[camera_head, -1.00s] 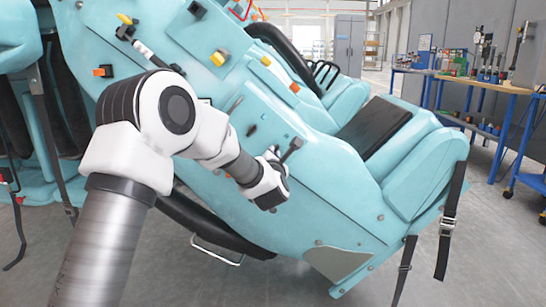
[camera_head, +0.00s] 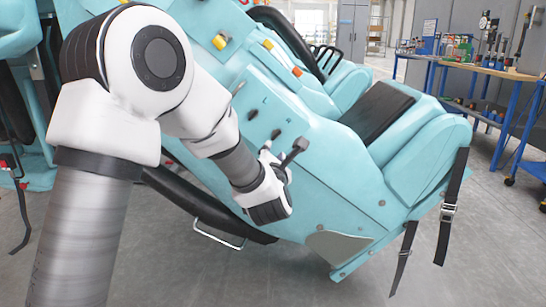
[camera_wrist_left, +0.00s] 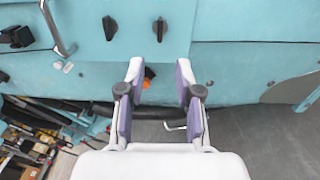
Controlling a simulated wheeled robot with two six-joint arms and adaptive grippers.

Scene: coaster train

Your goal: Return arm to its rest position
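My left arm comes in from the left in the head view, bent in front of the light blue coaster car (camera_head: 330,185). My left gripper (camera_head: 285,160) is at the car's side, near its small black knobs. In the left wrist view the left gripper (camera_wrist_left: 158,85) has its two fingers spread apart with nothing between them. Past the fingers are the car's blue side panel (camera_wrist_left: 230,65) and two black knobs, the left knob (camera_wrist_left: 110,28) and the right knob (camera_wrist_left: 160,29). I cannot tell from the views how close the fingers are to the panel. My right gripper is out of view.
The car has a black seat pad (camera_head: 380,112), hanging black straps (camera_head: 450,210) and a metal handle bar (camera_head: 220,238) low on its side. A workbench (camera_head: 500,75) with tools stands at the right. Grey floor (camera_head: 490,250) is open at the lower right.

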